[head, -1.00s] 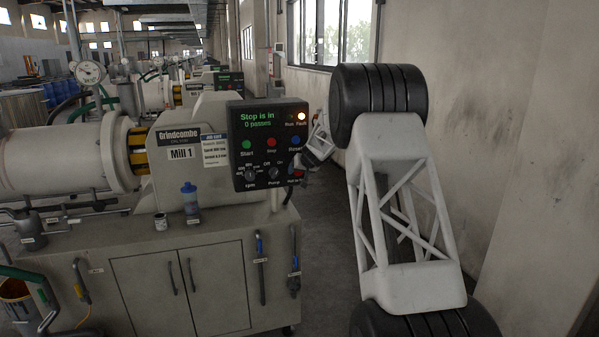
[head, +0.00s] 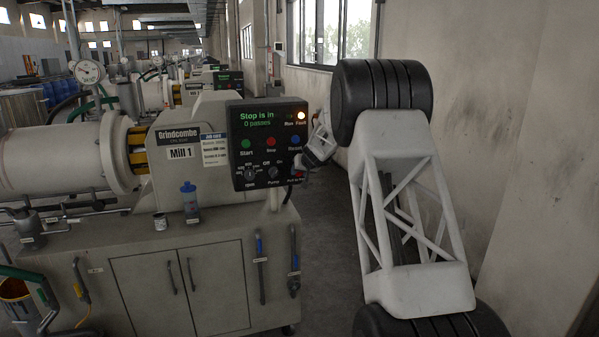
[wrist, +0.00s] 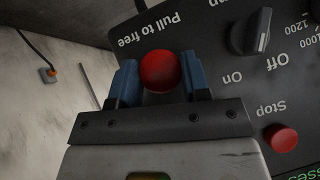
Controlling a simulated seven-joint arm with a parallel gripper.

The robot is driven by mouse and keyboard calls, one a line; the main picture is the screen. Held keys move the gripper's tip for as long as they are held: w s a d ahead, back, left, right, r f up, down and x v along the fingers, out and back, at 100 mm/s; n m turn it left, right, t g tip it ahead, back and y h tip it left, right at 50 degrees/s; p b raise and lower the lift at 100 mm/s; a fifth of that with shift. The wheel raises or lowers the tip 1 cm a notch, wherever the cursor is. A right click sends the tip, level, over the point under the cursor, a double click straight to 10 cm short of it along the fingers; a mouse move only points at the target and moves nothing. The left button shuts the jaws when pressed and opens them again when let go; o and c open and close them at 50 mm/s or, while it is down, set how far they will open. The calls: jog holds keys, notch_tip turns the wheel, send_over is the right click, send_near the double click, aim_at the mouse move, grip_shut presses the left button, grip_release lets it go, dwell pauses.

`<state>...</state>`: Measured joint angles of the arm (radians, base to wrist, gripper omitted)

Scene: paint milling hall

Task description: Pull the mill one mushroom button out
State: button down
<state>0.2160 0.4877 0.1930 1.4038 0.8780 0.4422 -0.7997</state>
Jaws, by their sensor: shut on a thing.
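The mill one control panel (head: 262,130) is black and its display reads "Stop is in" and "0 passes". An orange Fault lamp is lit at its top right. The red mushroom button (wrist: 160,71) sits beside the "Pull to free" label in the wrist view. My gripper (wrist: 160,80) is shut on it, with one blue finger pad on each side. In the head view my gripper (head: 303,166) reaches the panel's lower right corner, where the mushroom button is mostly hidden.
The panel also has a red Stop button (wrist: 281,138) and a Pump knob (wrist: 251,32) near my gripper. A wall runs along the right.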

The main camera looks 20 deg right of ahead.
jog(key=shift+s, duration=0.1)
jog(key=c, duration=0.6)
grip_release()
jog(key=shift+r, duration=0.1)
jog(key=shift+v, duration=3.8)
jog(key=shift+d, duration=0.1)
jog(key=shift+s, duration=0.1)
